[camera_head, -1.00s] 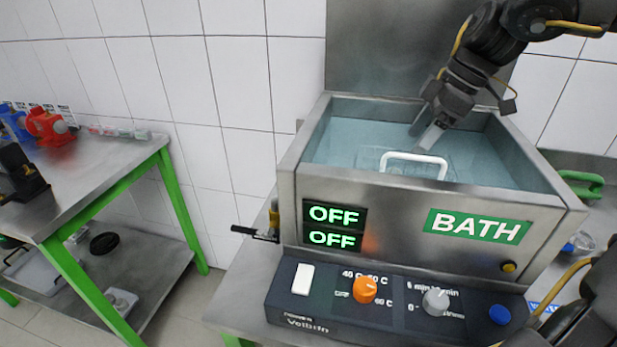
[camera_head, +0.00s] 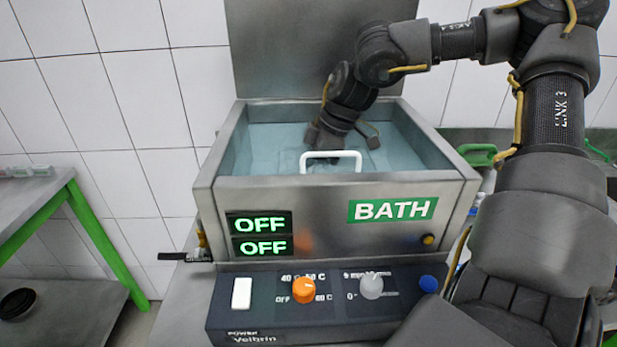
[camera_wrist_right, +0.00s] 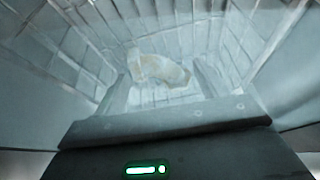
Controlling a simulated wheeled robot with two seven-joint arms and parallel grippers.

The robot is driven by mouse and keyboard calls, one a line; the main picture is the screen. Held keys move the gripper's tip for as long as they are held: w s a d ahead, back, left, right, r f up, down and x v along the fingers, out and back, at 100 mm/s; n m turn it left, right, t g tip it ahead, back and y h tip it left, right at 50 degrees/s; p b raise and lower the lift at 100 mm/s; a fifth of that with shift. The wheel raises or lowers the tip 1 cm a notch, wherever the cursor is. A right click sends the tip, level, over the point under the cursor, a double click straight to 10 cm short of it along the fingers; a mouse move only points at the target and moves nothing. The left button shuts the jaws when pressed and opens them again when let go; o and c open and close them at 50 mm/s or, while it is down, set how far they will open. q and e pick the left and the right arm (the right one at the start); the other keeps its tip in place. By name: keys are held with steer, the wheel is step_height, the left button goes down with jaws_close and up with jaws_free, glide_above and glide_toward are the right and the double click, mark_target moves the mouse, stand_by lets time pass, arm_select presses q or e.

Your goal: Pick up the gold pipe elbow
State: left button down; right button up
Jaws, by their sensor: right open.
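The gold pipe elbow (camera_wrist_right: 160,68) shows in the right wrist view as a pale, faintly golden curved piece, blurred by the water. It lies on the wire mesh floor of a basket (camera_wrist_right: 228,58). My right gripper (camera_wrist_right: 162,76) is open, with its two fingers on either side of the elbow's near part. The gap in depth between fingers and elbow is hard to tell. In the head view my right gripper (camera_head: 322,138) is down inside the bath (camera_head: 228,190), behind the white basket handle (camera_head: 331,155); its fingertips and the elbow are hidden there. My left gripper is not in view.
The bath's steel walls and the basket's mesh sides surround my right gripper. A raised steel panel (camera_head: 290,45) stands behind the bath. The control panel (camera_head: 325,312) with knobs is in front. A green-framed table (camera_head: 60,215) stands at left.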

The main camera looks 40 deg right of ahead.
steer(key=shift+a+f, duration=0.15)
steer(key=shift+f, duration=0.2)
steer(key=shift+c, duration=0.2)
steer(key=c, duration=1.1)
steer(key=shift+o, duration=0.2)
steer(key=shift+r, duration=0.1)
